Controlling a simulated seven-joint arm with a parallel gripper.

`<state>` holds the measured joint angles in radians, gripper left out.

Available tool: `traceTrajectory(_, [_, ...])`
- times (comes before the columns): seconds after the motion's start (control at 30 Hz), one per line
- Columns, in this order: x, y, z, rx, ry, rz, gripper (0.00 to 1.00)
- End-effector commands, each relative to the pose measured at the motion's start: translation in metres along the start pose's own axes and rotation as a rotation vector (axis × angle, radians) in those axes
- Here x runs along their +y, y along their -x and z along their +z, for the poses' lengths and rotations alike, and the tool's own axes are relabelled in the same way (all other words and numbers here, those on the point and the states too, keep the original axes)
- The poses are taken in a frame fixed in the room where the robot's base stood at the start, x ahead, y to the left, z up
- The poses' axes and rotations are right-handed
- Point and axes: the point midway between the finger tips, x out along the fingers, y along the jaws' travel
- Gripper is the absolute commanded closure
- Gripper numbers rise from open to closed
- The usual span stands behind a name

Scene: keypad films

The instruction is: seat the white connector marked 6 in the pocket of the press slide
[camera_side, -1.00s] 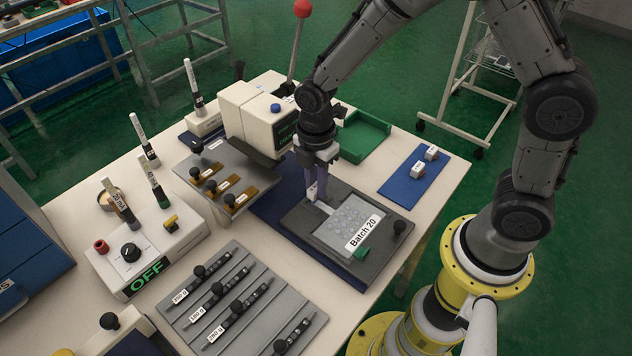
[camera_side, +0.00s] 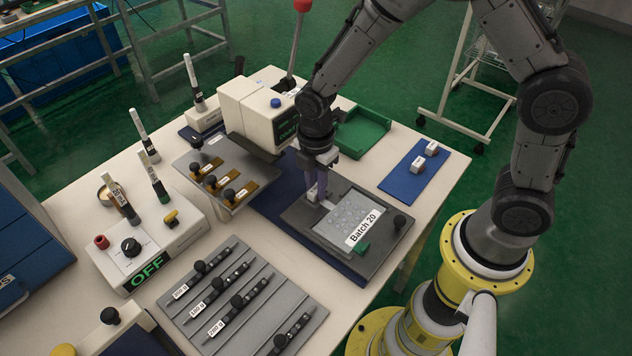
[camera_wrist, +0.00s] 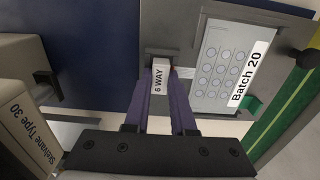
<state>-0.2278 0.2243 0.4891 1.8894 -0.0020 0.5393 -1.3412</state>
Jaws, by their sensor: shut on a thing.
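The white connector (camera_wrist: 160,79) reads "6 WAY" in the wrist view. My gripper (camera_wrist: 160,73) has purple fingers that are shut on it, one on each side. The connector is at the dark pocket (camera_wrist: 157,53) at the left end of the grey press slide (camera_wrist: 194,102). I cannot tell whether it is fully down in the pocket, as the fingers hide its sides. In the side view my gripper (camera_side: 316,197) points down at the slide's left end (camera_side: 293,216), and the connector is mostly hidden there.
A film sheet labelled "Batch 20" (camera_side: 343,222) lies on the slide, beside a knob (camera_side: 400,221). The press (camera_side: 252,108) stands behind. A green tray (camera_side: 362,134) and a blue mat (camera_side: 405,178) with two small connectors are to the right. A grey tool rack (camera_side: 265,308) is in front.

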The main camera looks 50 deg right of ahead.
Motion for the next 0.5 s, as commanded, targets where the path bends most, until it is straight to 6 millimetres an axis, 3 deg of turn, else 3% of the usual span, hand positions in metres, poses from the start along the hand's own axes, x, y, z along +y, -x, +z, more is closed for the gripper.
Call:
traceTrajectory(0.03, [0.0,-0.0014,0.0,0.0,0.0,0.0,1.0])
traceTrajectory(0.07, [0.0002,-0.0013,-0.0001,0.0,0.0,0.001,0.73])
traceTrajectory(0.23, [0.0002,-0.001,0.0,0.0,0.0,0.001,0.43])
traceTrajectory(0.5, [0.0002,-0.0008,0.0,0.0,0.0,0.001,0.42])
